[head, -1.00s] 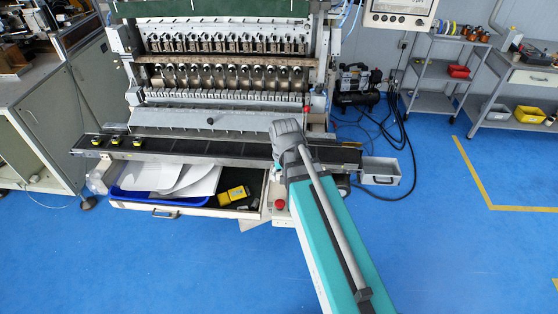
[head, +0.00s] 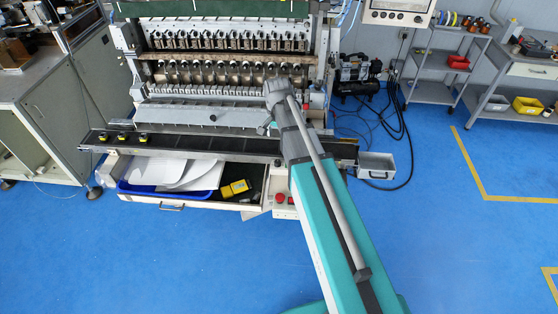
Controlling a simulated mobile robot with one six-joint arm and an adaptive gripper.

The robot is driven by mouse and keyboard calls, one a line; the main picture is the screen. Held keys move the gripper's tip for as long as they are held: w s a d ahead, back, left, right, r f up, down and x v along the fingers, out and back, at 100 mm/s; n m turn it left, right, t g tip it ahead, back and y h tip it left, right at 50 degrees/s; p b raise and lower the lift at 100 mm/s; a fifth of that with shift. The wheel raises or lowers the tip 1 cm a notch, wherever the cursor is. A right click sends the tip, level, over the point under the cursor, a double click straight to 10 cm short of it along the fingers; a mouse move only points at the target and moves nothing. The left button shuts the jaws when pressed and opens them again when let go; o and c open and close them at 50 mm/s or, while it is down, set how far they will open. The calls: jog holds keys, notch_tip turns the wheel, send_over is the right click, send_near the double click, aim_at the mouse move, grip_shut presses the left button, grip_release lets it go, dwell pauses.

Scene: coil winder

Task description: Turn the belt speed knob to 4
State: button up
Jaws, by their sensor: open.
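No belt speed knob can be made out in the head view. The coil winder (head: 165,113) stands ahead with its dark belt (head: 195,145) running across its front. A small pale control box (head: 284,212) with a red button (head: 280,198) sits below the belt, partly covered by my arm. A control panel (head: 398,12) with a screen is cut off at the top edge. My arm reaches forward over the belt's right part, its grey end in front of the machine. My gripper cannot be made out; the jaws seem hidden behind the arm.
An open drawer (head: 172,205) with a blue tray (head: 135,188), papers and a yellow item juts out below the belt. A grey bin (head: 376,166) sits at the belt's right end. A compressor (head: 357,78) and hoses lie behind. Blue floor is clear in front.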

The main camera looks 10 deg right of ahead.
aim_at(278, 162)
jog(key=shift+f, duration=0.2)
notch_tip(278, 162, down, 13)
jog(key=b, duration=1.3)
jog(key=shift+f+b, duration=0.2)
jog(key=shift+b, duration=0.2)
